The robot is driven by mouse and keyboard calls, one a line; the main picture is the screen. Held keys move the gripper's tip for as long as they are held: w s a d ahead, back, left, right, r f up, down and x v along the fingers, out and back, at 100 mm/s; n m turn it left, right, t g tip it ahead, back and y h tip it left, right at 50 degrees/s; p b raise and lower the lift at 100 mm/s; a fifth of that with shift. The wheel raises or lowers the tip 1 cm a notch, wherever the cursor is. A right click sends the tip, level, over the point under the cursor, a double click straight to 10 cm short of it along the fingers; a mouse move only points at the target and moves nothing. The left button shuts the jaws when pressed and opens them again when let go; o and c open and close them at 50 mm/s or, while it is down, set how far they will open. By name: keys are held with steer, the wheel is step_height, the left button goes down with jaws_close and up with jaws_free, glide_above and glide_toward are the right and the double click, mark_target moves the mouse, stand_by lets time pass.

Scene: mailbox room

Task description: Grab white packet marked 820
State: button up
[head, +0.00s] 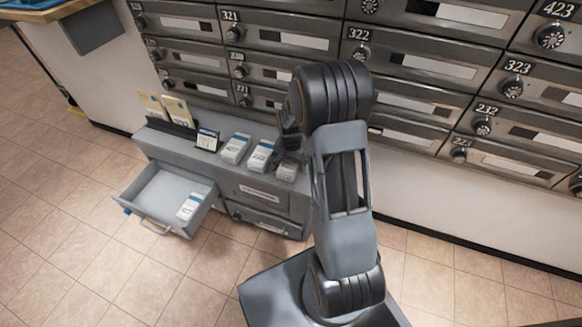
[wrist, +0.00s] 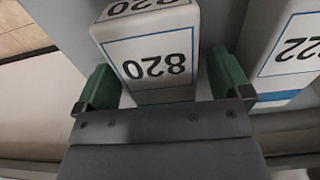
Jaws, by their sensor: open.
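The white packet marked 820 (wrist: 150,52) fills the middle of the wrist view, its number upside down and a blue stripe on its label. My gripper (wrist: 163,80) is open, with one green finger on each side of the packet's near end. I cannot tell whether either finger touches it. In the head view, the rightmost packet (head: 287,171) on the grey cabinet top appears to be this one, though its number is too small to read. My arm hides most of the gripper there.
A packet marked 822 (wrist: 290,50) stands close on the right in the wrist view. Another white packet (head: 235,148) stands farther left on the grey cabinet (head: 165,145). An open drawer (head: 160,195) holds a packet (head: 188,206). Mailboxes (head: 420,65) line the wall behind.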

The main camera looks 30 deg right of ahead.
steer(key=shift+c, duration=0.4)
steer(key=c, duration=1)
